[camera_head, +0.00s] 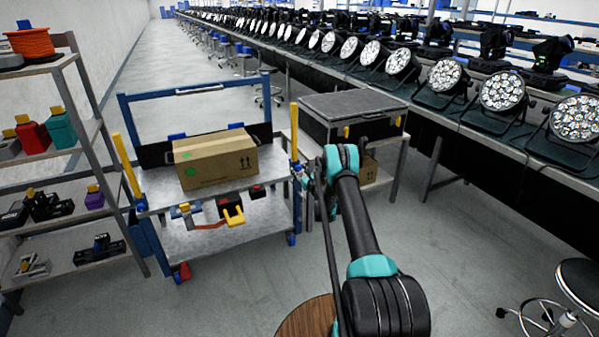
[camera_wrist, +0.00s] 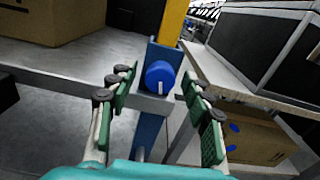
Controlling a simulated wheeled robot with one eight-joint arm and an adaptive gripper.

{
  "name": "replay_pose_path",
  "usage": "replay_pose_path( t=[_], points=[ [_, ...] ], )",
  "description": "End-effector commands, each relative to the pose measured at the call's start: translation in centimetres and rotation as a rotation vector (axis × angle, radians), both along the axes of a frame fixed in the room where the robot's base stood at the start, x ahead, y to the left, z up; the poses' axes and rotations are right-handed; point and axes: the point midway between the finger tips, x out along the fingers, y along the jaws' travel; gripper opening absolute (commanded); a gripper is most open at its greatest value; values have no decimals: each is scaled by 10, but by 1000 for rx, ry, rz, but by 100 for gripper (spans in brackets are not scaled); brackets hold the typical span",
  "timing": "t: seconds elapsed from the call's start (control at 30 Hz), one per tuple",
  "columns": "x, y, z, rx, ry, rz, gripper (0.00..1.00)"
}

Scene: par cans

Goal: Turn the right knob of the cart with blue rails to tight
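The cart with blue rails (camera_head: 123,108) stands left of my arm in the head view. Its right knob (camera_wrist: 160,76) is round and blue, on the blue post below a yellow upright, with a white mark pointing down. My gripper (camera_wrist: 158,88) is open, with green-padded fingers to the left and right of the knob in the wrist view. The fingers look apart from the knob, and it appears slightly beyond the tips. In the head view my gripper (camera_head: 312,180) is at the cart's right front post, where my arm partly hides it.
A cardboard box (camera_head: 215,160) sits on the cart top. A grey cart with a black case (camera_head: 350,110) stands close to the right. A shelf rack (camera_head: 95,90) is at left, a long bench of stage lights (camera_head: 440,110) at right, a stool (camera_head: 580,285) lower right.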

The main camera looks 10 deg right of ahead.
Motion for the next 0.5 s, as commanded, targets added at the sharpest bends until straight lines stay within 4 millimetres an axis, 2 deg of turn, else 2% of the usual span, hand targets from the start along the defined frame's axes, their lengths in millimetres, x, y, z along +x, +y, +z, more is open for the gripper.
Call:
replay_pose_path(
  t=[0.17, 0.27, 0.5],
  points=[
    [-2, -1, 0, 0, 0, 0, 49],
    [-10, -4, 0, 0, 0, -1, 49],
    [-46, -15, 0, 0, 0, -1, 49]
  ],
)
